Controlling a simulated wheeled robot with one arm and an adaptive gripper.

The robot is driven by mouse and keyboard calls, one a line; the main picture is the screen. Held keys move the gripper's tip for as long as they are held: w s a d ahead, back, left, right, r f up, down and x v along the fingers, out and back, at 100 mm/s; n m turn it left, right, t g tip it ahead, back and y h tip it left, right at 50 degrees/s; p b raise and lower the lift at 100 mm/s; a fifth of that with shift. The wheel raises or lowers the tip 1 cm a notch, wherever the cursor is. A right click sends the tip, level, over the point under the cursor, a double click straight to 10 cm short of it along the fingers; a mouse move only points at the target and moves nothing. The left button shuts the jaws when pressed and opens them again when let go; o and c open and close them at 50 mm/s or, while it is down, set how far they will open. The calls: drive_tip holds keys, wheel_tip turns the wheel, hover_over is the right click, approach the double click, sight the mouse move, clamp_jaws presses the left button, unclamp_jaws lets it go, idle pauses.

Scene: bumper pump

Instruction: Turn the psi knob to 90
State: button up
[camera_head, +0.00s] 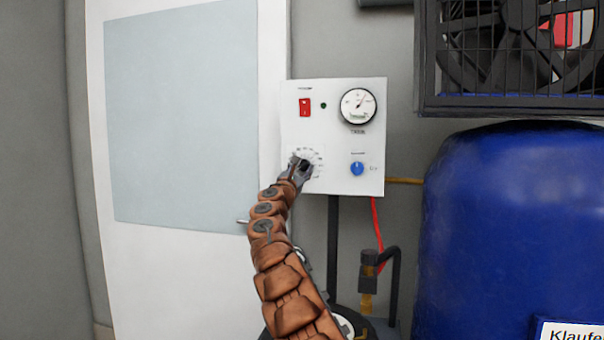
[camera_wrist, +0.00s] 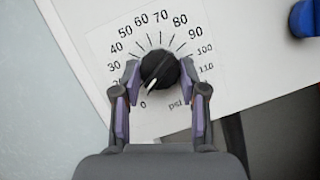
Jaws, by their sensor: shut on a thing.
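The psi knob (camera_wrist: 162,67) is black and round, in the middle of a printed white dial (camera_wrist: 205,35) with numbers from 0 to 110. Its white pointer mark points down and left, near the 0. My gripper (camera_wrist: 160,76) is shut on the knob, one finger on its left side and one on its right. The fingers hide some low numbers on the left. In the head view my gripper (camera_head: 301,168) is at the lower left of the white control panel (camera_head: 335,97), and the knob (camera_head: 304,164) is partly covered.
The panel also has a red switch (camera_head: 305,107), a round gauge (camera_head: 358,106) and a blue knob (camera_head: 357,169). A blue tank (camera_head: 510,230) stands at the right below a caged fan (camera_head: 505,50). A white door (camera_head: 180,120) is at the left.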

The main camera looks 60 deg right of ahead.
drive_tip(key=m+g, duration=0.2)
drive_tip(key=m, duration=0.1)
drive_tip(key=shift+w+f+m, duration=0.1)
drive_tip(key=shift+w+m, duration=0.05)
drive_tip(key=shift+m, duration=0.25)
drive_tip(key=m, duration=0.1)
drive_tip(key=m+g+p, duration=0.1)
drive_tip(key=m, duration=0.1)
drive_tip(key=shift+w+a+r+g+y, duration=0.1)
drive_tip(key=shift+r+g+y, duration=0.1)
drive_tip(key=shift+g+y, duration=0.1)
drive_tip(key=m+g+y+p, duration=0.1)
drive_tip(key=m+p, duration=0.1)
drive_tip(key=m, duration=0.2)
drive_tip(key=shift+r+m, duration=0.1)
drive_tip(key=shift+m, duration=0.2)
drive_tip(key=shift+r+m+g+y+p, duration=0.2)
drive_tip(key=shift+m+g+y+p, duration=0.2)
drive_tip(key=shift+m+p, duration=0.45)
drive_tip(key=m+y+p, duration=0.1)
drive_tip(key=m+p, duration=0.1)
drive_tip(key=m, duration=0.1)
drive_tip(key=shift+r+m, duration=0.1)
drive_tip(key=shift+m, duration=0.25)
drive_tip(key=shift+m+y+p, duration=0.5)
drive_tip(key=shift+m+p, duration=0.05)
drive_tip(key=shift+m, duration=0.25)
drive_tip(key=shift+f+m+p, duration=0.2)
drive_tip(key=shift+m+p, duration=0.1)
drive_tip(key=shift+m, duration=0.1)
